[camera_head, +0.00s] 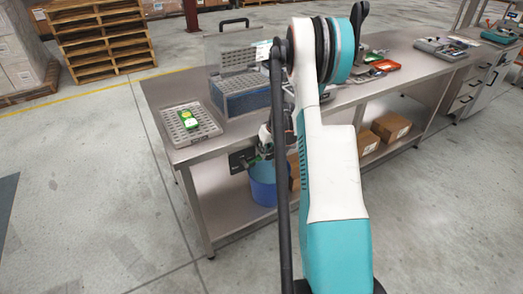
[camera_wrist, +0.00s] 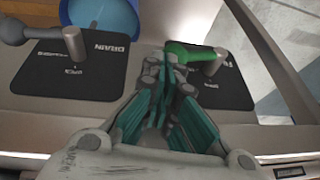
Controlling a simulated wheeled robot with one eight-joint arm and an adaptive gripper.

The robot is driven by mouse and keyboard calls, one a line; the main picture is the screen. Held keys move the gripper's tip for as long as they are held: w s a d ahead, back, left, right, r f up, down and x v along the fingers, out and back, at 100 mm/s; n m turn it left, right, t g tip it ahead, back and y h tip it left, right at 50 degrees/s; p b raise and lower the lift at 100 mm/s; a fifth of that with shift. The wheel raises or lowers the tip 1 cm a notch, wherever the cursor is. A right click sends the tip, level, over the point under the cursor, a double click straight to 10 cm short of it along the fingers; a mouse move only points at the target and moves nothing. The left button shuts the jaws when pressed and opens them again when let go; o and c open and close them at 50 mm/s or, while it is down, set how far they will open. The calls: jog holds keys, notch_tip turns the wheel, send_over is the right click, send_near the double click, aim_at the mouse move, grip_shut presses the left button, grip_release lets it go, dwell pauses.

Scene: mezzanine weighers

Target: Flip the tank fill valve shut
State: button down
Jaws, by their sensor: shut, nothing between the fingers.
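In the wrist view a green-handled lever valve (camera_wrist: 190,52) sits on a black plate (camera_wrist: 232,88) at the right. Its green handle points left from a grey post, toward my gripper. The writing on this plate is mostly hidden. My gripper (camera_wrist: 168,66) is shut and empty, its fingertips right at the free end of the green handle; I cannot tell whether they touch. A second valve, with a grey handle (camera_wrist: 30,30), sits on a black plate marked DRAIN (camera_wrist: 70,75) at the left.
A blue bucket (camera_head: 262,190) stands on the lower shelf under the steel bench (camera_head: 190,152). On the bench are a perforated tray (camera_head: 206,128) holding a green-yellow item (camera_head: 188,119) and a blue bin (camera_head: 245,103). Cardboard boxes (camera_head: 391,126) sit on the lower shelf.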

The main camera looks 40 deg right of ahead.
jog(key=shift+d+f+b, duration=0.35)
jog(key=shift+d+f, duration=0.05)
jog(key=shift+f, duration=0.35)
